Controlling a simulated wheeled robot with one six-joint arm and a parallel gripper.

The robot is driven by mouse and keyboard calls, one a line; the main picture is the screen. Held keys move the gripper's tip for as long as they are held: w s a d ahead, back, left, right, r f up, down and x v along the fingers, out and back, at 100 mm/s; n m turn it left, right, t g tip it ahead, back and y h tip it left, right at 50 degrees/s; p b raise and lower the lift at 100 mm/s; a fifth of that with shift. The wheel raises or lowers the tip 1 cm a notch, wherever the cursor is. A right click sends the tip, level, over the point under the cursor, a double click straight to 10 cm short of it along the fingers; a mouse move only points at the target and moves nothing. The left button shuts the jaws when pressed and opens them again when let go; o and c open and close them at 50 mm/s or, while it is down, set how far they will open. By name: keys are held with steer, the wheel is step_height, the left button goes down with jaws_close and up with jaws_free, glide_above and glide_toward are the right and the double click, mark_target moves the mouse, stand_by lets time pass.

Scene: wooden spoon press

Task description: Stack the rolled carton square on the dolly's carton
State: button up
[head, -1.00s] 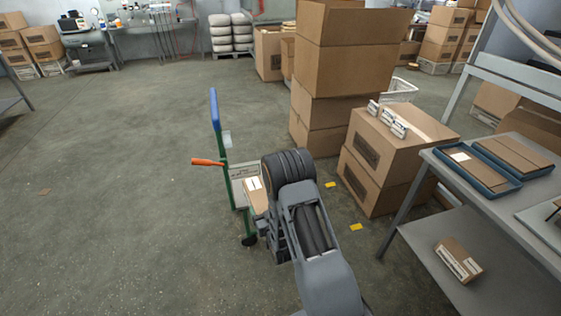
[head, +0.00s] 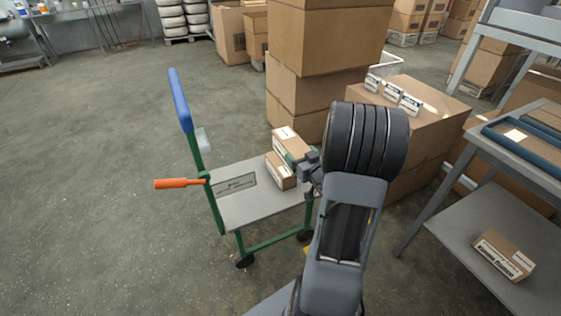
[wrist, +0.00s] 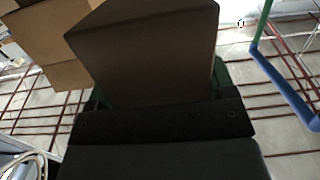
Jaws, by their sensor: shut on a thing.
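The dolly (head: 248,207) has a grey deck, green frame, blue handle and orange lever. A small brown carton (head: 280,178), the dolly's carton, sits at the deck's right side. A second small carton with a white label (head: 287,133), which I take as the rolled carton, is directly above it. My gripper (head: 292,158) reaches in from the right and is shut on this upper carton. The held carton fills the upper middle of the wrist view (wrist: 150,50), between green fingers. Whether the two cartons touch, and how square they are, I cannot tell; the gripper hides part of the joint.
Tall stacked cartons (head: 325,45) and a large carton with labelled packs (head: 430,120) stand behind and right. A grey shelf table (head: 490,240) at right holds another small carton (head: 503,255) and blue trays (head: 525,140). Floor at left is clear.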

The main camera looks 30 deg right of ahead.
steer(key=w+f, duration=0.1)
steer(key=w, duration=0.1)
steer(key=w+d+f+b, duration=0.1)
steer(key=w, duration=0.1)
steer(key=w+f+b, duration=0.1)
steer(key=w, duration=0.1)
steer(key=shift+w+d+f, duration=0.25)
steer(key=shift+w, duration=0.05)
steer(key=w+f+b, duration=0.1)
steer(key=w+d+f+b, duration=0.1)
steer(key=w+f, duration=0.1)
steer(key=shift+w+f, duration=0.1)
steer(key=shift+f, duration=0.2)
steer(key=shift+w+d+f+b, duration=0.15)
steer(key=shift+w+f+b, duration=0.3)
steer(key=shift+w+f, duration=0.45)
steer(key=shift+f+b, duration=0.95)
steer(key=shift+f, duration=0.65)
steer(key=shift+f, duration=0.1)
steer(key=shift+f, duration=0.15)
steer(key=o, duration=1.1)
steer(key=shift+c, duration=0.2)
